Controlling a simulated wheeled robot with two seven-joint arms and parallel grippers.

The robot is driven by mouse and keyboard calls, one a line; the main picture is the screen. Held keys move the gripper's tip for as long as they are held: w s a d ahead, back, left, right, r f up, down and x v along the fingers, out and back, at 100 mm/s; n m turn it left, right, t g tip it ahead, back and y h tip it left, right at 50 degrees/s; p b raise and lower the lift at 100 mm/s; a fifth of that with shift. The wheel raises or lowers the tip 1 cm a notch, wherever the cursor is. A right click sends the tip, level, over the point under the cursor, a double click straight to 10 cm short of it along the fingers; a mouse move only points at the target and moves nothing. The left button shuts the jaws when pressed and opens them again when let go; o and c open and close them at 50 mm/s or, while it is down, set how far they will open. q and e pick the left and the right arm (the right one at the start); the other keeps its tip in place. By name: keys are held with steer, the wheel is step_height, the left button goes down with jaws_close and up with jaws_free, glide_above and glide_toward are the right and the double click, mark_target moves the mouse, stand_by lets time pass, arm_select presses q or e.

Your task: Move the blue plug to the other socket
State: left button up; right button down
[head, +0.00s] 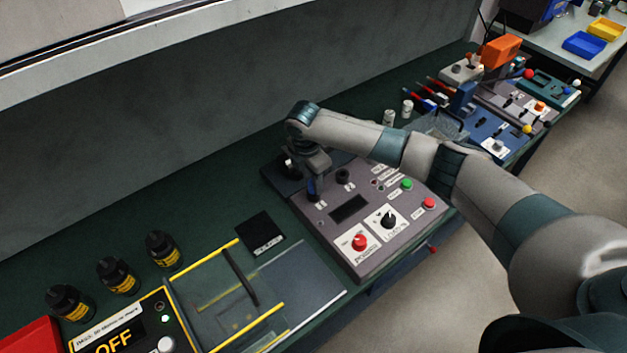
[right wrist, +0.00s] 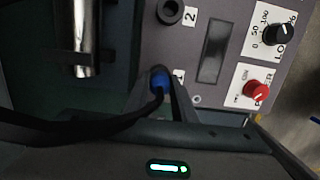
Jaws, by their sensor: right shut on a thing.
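The blue plug (right wrist: 158,81) is between the fingers of my right gripper (head: 313,190), which is shut on it. In the right wrist view it is beside the label "1" on the grey control panel (right wrist: 215,100), with a black cable running left from it. The gripper covers the socket at 1, so I cannot tell how far the plug sits in it. The other socket, a black ring (right wrist: 170,11) by the label "2", is empty; it also shows in the head view (head: 343,176), just right of the gripper. My left gripper is not in view.
The panel carries a dark display (head: 348,208), a red knob (head: 359,242), a black knob (head: 389,220) and green and red buttons. A metal cylinder (right wrist: 85,25) stands beside it.

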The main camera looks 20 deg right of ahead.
steer(key=shift+f, duration=0.2)
steer(key=c, duration=1.4)
jaws_free()
steer(key=shift+r, duration=0.1)
steer(key=r+b, duration=0.2)
steer(key=r, duration=0.3)
steer(key=a+r+b, duration=0.1)
steer(key=r, duration=0.5)
steer(key=a+r+b, duration=0.1)
steer(key=r+b, duration=0.1)
steer(key=r, duration=0.4)
steer(key=shift+s+b, duration=0.3)
